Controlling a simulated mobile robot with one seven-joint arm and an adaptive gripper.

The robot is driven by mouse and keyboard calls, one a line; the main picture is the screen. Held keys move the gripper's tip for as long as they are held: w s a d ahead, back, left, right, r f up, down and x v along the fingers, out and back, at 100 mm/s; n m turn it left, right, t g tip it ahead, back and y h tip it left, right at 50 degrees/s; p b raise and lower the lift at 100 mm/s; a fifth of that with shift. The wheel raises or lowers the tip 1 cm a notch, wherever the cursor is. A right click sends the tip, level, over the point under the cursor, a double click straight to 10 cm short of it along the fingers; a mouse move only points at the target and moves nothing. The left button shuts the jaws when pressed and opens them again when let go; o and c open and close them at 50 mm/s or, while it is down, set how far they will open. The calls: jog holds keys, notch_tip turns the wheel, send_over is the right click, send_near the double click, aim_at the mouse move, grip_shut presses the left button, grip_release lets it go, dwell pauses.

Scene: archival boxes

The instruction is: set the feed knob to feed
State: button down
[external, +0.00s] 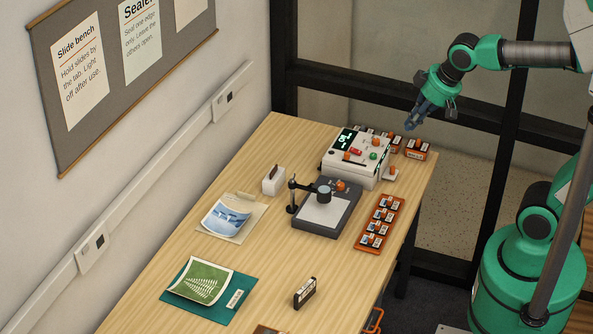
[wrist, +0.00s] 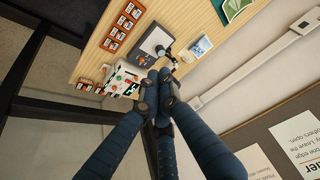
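A white boxy machine (external: 350,165) with a dark green-lit display stands at the far end of the table. Its top carries a red button, a green button and small orange knobs, one of them (external: 376,142) near the back right corner; I cannot tell which is the feed knob. In the wrist view the machine (wrist: 122,82) is partly hidden behind my fingers. My gripper (external: 411,125) hangs in the air to the upper right of the machine, apart from it. In the wrist view my gripper's fingertips (wrist: 158,77) are together with nothing between them.
A grey light pad (external: 318,222) with a small stand is in front of the machine. An orange slide rack (external: 380,224) lies right of it. Orange slide boxes (external: 416,149) stand behind the machine. Photos and a small white holder (external: 273,181) lie left. Bare wood (external: 150,305) is at front left.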

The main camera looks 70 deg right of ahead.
jog(key=w+d+f+m, duration=0.1)
jog(key=w+d, duration=0.2)
jog(key=w, duration=0.3)
jog(key=w+d+f, duration=0.2)
jog(key=w+d, duration=0.1)
jog(key=w, duration=0.2)
jog(key=m+g+h, duration=0.1)
jog(key=m+g, duration=0.1)
jog(key=m, duration=0.1)
send_over(346, 157)
jog(key=w+d, duration=0.1)
jog(key=w, duration=0.2)
notch_tip(346, 157, down, 24)
jog(key=f, duration=0.1)
jog(key=shift+w+d+f+p, duration=0.15)
jog(key=shift+d+f+p, duration=0.1)
jog(key=shift+d+p, duration=0.25)
jog(key=shift+f, duration=0.15)
jog(key=b+x, duration=0.1)
jog(key=x, duration=0.9)
jog(key=shift+w, duration=0.1)
jog(key=shift+s+a+r, duration=0.2)
jog(key=shift+s+a, duration=0.15)
jog(key=shift+s, duration=0.4)
jog(key=shift+s+a+b, duration=0.2)
jog(key=shift+s+a, duration=0.05)
jog(key=shift+s, duration=0.3)
jog(key=shift+s+a+b, duration=0.15)
jog(key=shift+s+a, duration=0.15)
jog(key=shift+s, duration=0.2)
